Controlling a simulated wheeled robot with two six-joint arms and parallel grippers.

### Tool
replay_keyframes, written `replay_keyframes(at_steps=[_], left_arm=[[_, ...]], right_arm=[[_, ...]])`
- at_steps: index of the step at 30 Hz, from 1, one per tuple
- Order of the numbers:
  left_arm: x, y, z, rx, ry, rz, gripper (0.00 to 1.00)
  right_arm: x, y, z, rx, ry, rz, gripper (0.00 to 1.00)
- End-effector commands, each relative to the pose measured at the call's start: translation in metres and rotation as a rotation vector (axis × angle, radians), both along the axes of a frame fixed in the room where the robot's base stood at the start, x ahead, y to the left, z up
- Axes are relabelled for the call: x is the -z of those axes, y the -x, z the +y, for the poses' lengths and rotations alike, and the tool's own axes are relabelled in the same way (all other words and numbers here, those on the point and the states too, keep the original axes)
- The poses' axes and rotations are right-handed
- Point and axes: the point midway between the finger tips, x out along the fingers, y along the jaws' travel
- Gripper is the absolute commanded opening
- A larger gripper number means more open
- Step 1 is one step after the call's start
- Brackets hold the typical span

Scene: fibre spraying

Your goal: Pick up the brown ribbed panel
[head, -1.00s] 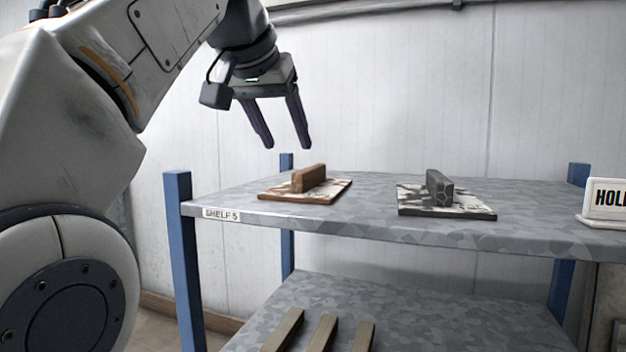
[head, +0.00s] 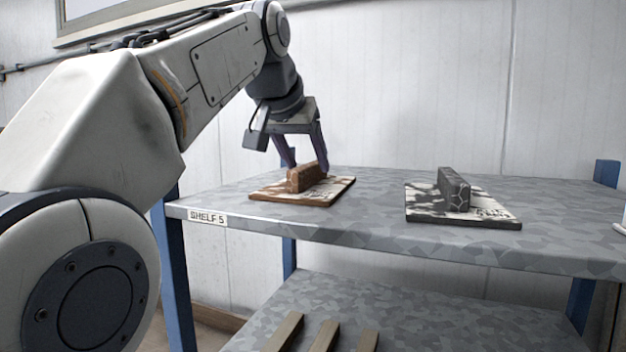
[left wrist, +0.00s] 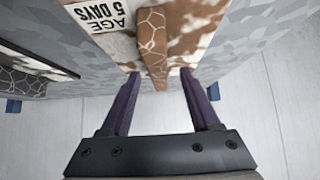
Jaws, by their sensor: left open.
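The brown ribbed panel (head: 333,190) lies flat on the upper shelf at its left part, with a brown-and-white mottled face and one upright brown rib. In the left wrist view the panel (left wrist: 198,22) shows at the top, with a label reading "AGE 5 DAYS", and its rib (left wrist: 152,45) points between the fingers. My left gripper (head: 306,166) is open, pointing down, with its fingertips on either side of the rib. It also shows in the left wrist view (left wrist: 160,82). I cannot tell whether the fingers touch the rib. My right gripper is not in view.
A grey-black ribbed panel (head: 463,205) lies to the right on the same shelf (head: 375,215), which is labelled SHELF 5. Several wooden bars (head: 323,337) lie on the lower shelf. Blue posts (head: 178,290) stand at the corners. A pale wall is behind.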

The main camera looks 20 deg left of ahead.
Motion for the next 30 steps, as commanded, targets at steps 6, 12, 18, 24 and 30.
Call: replay_keyframes(at_steps=[6,12,18,24,30], left_arm=[[0.016,-0.018,-0.001,0.002,-0.001,0.001,0.62],[0.018,-0.019,-0.003,0.004,0.0,0.0,0.62],[0.018,-0.019,-0.003,0.004,0.0,0.0,0.05],[0.018,-0.019,-0.003,0.004,0.0,0.0,0.0],[0.017,-0.019,-0.003,0.004,0.0,0.0,0.0]], right_arm=[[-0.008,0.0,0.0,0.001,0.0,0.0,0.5],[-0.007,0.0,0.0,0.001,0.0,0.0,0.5],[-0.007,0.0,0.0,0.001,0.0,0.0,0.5],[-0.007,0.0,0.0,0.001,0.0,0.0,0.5],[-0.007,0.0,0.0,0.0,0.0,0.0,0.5]])
